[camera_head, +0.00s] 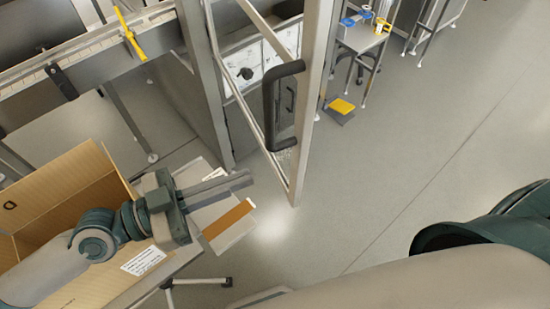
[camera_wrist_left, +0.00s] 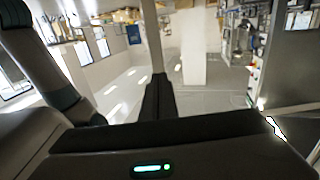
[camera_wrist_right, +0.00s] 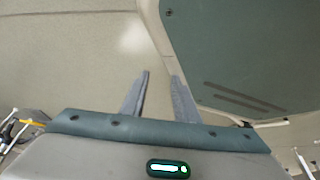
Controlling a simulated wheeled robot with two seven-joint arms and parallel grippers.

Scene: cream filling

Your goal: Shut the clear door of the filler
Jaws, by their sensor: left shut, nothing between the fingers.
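The clear door (camera_head: 312,105) of the filler stands open, its metal frame swung out over the free floor. A black bar handle (camera_head: 270,108) is on the door near its edge post. My left gripper (camera_head: 250,178) is shut and empty, below and left of the handle, with its fingers pointing right, apart from the handle. In the left wrist view its dark fingers (camera_wrist_left: 158,85) are together, with an upright post behind them. My right gripper (camera_wrist_right: 160,75) is open and empty in the right wrist view, its grey fingers apart over floor. The head view does not show its fingers.
An open cardboard box (camera_head: 60,200) stands at the lower left under my left arm. A conveyor (camera_head: 90,50) runs along the upper left. A small table (camera_head: 362,38) with blue and yellow items stands at the back. Floor to the right is clear.

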